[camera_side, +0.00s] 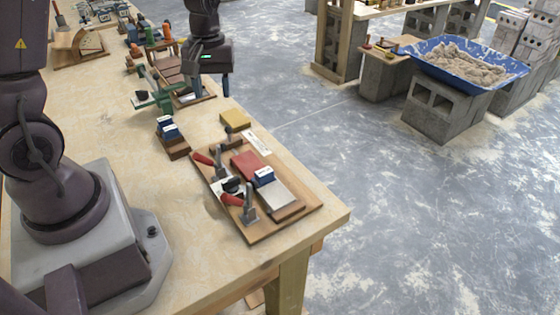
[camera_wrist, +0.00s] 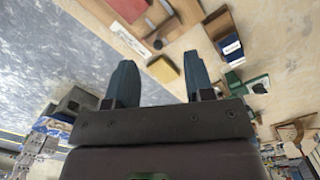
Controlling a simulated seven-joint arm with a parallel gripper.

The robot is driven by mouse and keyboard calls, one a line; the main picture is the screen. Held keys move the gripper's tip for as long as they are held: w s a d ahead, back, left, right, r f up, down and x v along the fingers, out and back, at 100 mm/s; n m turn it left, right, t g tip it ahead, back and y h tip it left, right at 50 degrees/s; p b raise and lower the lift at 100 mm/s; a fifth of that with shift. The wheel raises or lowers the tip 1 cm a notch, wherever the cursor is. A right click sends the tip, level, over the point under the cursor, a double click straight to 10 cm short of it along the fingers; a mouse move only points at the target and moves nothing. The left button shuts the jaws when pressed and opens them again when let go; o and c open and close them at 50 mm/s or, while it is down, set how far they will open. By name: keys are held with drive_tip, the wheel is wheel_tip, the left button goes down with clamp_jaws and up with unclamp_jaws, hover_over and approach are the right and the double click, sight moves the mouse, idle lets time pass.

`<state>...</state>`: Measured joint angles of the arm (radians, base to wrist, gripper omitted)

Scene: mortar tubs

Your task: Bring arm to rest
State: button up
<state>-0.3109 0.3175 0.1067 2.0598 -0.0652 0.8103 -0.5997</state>
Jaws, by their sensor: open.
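My gripper (camera_side: 209,88) hangs over the bench on its far right side, fingers pointing down, near the green clamp tool (camera_side: 155,98). In the wrist view my gripper (camera_wrist: 160,72) shows two dark blue-grey fingers spread apart with nothing between them. My dark arm comes down from the top of the side view. The wooden bench (camera_side: 100,165) lies below, with a fixture board (camera_side: 290,219) at its near right corner, well away from the fingers.
The board carries red-handled clamps (camera_side: 231,199), a red block (camera_side: 246,165) and a blue-and-white box (camera_side: 264,176). A yellow sponge (camera_side: 235,119) and a brown block with another blue box (camera_side: 168,130) sit nearby. A blue tub of mortar (camera_side: 468,62) stands on blocks beyond clear floor.

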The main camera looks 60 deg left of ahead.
drive_tip(key=s+d+r+m+t, duration=0.6)
drive_tip(key=s+d+r+m, duration=0.5)
drive_tip(key=r, duration=0.4)
drive_tip(key=shift+s+d+m, duration=0.35)
drive_tip(key=shift+d+m, duration=0.25)
drive_tip(key=shift+d, duration=0.45)
